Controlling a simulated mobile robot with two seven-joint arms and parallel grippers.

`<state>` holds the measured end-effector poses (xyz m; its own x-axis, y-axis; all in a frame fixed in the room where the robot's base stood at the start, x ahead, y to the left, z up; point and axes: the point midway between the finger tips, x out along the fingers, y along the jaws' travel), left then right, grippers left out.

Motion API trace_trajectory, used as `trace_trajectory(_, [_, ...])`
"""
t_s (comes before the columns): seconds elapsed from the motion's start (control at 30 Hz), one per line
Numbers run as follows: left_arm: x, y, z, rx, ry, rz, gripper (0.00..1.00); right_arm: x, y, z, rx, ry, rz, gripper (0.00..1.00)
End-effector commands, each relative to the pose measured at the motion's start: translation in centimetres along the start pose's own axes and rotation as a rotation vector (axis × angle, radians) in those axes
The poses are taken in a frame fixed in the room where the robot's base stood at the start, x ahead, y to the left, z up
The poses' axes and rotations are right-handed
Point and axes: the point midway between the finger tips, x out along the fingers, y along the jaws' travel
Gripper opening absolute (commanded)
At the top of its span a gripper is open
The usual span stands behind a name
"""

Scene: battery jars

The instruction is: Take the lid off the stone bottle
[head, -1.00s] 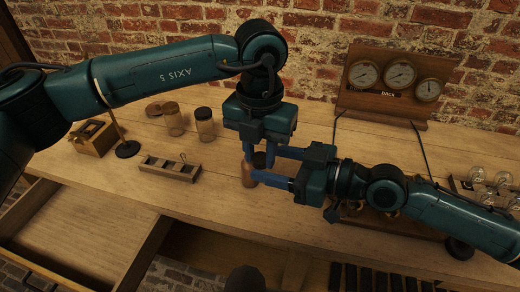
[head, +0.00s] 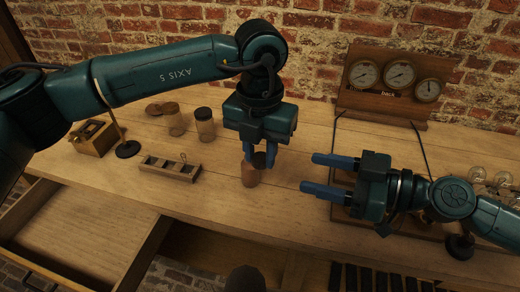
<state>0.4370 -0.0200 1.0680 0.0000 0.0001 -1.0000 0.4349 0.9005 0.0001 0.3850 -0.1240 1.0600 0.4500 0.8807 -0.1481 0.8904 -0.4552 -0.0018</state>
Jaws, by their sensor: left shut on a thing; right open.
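The stone bottle (head: 250,178), brown and small, stands upright on the bench below my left gripper (head: 260,156). My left gripper points down and is shut on the dark round lid (head: 260,160). The lid shows at the bottle's upper right, overlapping it in the picture. I cannot tell how wide any gap between them is. My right gripper (head: 325,175) is open and empty, to the right of the bottle and apart from it, its fingers pointing left.
Jars (head: 205,125) stand at the back left, near a wooden rack (head: 170,169) and a small wooden box (head: 95,138). A gauge panel (head: 395,83) stands at the back right. An open drawer (head: 85,230) juts out at the front left.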

Motion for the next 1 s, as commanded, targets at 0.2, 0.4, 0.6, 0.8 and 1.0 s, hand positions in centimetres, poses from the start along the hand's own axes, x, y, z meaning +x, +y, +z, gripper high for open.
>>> trace_trajectory(0.2, [0.0, 0.0, 0.0, 0.0, 0.0, 0.0, 0.06, 0.6, -0.5, 1.4, 0.007, 0.005, 0.008, 0.54])
trace_trajectory(0.4, [0.0, 0.0, 0.0, 0.0, 0.0, 0.0, 0.06, 2.7, -1.6, 5.8, 0.039, -0.004, 0.085, 0.54])
trace_trajectory(0.6, [0.0, 0.0, 0.0, 0.0, 0.0, 0.0, 0.06, 3.9, -2.5, 11.8, 0.107, -0.065, 0.253, 0.54])
trace_trajectory(0.8, [0.0, 0.0, 0.0, 0.0, 0.0, 0.0, 0.06, 3.0, -3.6, 18.6, 0.201, -0.188, 0.471, 0.54])
trace_trajectory(1.0, [0.0, 0.0, 0.0, 0.0, 0.0, 0.0, 0.06, 0.8, -5.4, 24.1, 0.278, -0.326, 0.654, 0.54])
